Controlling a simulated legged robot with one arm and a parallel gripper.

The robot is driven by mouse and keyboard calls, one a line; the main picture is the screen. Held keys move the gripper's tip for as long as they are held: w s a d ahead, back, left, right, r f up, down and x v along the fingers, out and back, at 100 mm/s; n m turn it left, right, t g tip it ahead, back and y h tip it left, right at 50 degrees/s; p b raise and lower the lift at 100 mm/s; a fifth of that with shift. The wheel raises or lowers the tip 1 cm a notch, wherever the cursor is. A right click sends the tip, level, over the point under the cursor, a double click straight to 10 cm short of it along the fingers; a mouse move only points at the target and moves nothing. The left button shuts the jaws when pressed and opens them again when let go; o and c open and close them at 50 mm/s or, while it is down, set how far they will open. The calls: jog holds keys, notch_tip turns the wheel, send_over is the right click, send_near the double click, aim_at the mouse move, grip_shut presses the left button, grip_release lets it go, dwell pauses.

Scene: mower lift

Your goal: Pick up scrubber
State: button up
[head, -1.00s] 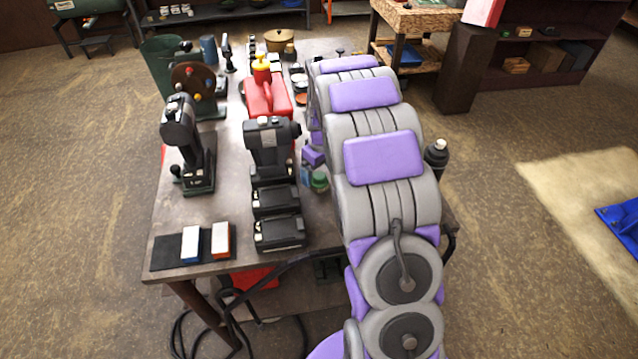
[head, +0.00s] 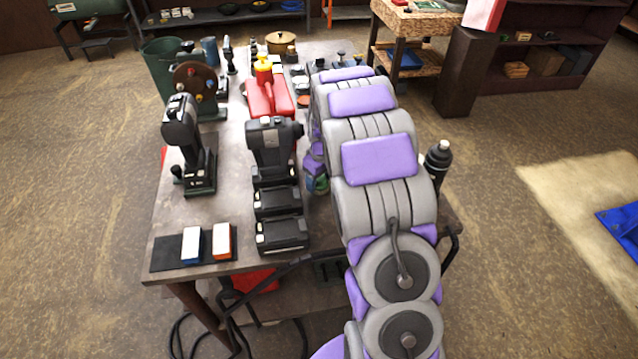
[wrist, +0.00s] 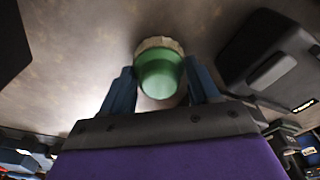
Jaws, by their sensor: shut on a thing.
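The scrubber (wrist: 160,76) is a short green cylinder with a pale tan rim, between the two blue fingers of my gripper (wrist: 161,88) in the wrist view. The fingers touch its sides, shut on it. In the head view my gripper (head: 316,184) is at the right part of the workbench, beside my arm. Only a little green of the scrubber (head: 323,186) shows there, the rest hidden by the fingers. I cannot tell whether it is clear of the bench top.
Black tool batteries (head: 279,217) stand on the bench (head: 225,215) just left of my gripper. A red canister (head: 268,97) stands farther back. A black bottle (head: 437,158) shows right of my arm. Two small blocks lie on a dark mat (head: 167,252) at the front left.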

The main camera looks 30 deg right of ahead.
jog(key=shift+d, duration=0.2)
jog(key=shift+c, duration=0.8)
jog(key=shift+d, duration=0.35)
jog(key=shift+r, duration=0.1)
jog(key=shift+a+r, duration=0.15)
jog(key=shift+r, duration=0.15)
notch_tip(320, 180, up, 17)
jog(key=p, duration=0.3)
jog(key=shift+p, duration=0.35)
jog(key=shift+r, duration=0.1)
